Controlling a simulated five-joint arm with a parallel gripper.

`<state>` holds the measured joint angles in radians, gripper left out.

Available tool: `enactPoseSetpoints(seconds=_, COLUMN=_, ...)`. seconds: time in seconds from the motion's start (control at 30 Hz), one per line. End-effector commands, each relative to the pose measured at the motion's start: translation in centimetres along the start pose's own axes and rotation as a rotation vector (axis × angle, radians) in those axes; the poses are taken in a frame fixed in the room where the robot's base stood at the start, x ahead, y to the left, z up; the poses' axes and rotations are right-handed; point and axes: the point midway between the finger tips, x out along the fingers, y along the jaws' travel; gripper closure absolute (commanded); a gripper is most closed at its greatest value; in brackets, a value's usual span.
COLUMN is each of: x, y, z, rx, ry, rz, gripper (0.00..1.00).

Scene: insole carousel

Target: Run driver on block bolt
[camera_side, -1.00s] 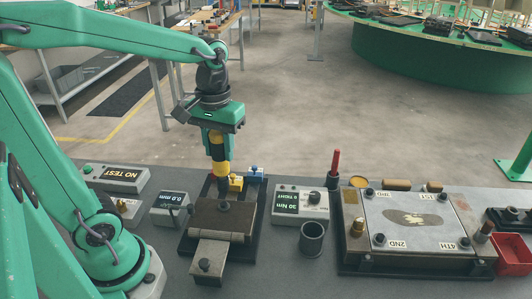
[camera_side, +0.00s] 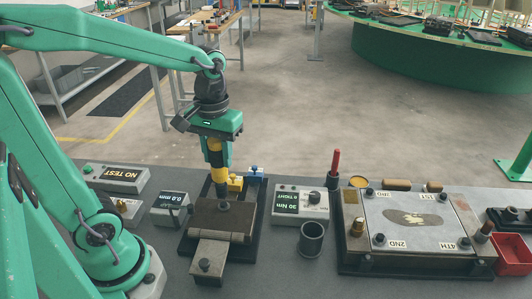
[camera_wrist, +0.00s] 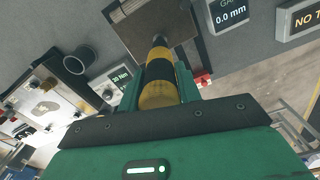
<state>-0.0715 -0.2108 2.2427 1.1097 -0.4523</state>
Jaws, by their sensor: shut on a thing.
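My gripper (camera_side: 217,146) is shut on the driver (camera_side: 216,158), a yellow and black banded tool held upright, tip down. The driver also shows in the wrist view (camera_wrist: 158,85), between my jaws. Its dark lower end reaches the back part of the grey metal block (camera_side: 212,250), which stands on a black base in the side view. The block also shows in the wrist view (camera_wrist: 133,30). The block bolt under the driver's tip is hidden, so I cannot tell whether the tip is seated on it.
A box reading "30 Nm TIGHT" (camera_side: 290,205) and a dark cup (camera_side: 311,240) stand right of the block. A "0.0 mm" gauge box (camera_side: 170,208) is at left, with a "NO TEST" box (camera_side: 115,178) behind. A plate fixture (camera_side: 412,222) and red bin (camera_side: 514,255) are further right.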

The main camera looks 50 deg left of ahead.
Motion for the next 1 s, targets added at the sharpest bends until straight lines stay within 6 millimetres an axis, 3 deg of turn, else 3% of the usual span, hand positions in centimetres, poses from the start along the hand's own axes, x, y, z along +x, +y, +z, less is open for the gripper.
enactPoseSetpoints(seconds=0.4, x=2.3, y=0.0, z=0.0, rx=0.0, ry=0.001, rz=0.001, gripper=0.94)
enactPoseSetpoints(seconds=1.0, x=2.8, y=0.0, z=-0.1, rx=0.0, ry=0.002, rz=0.001, gripper=0.94)
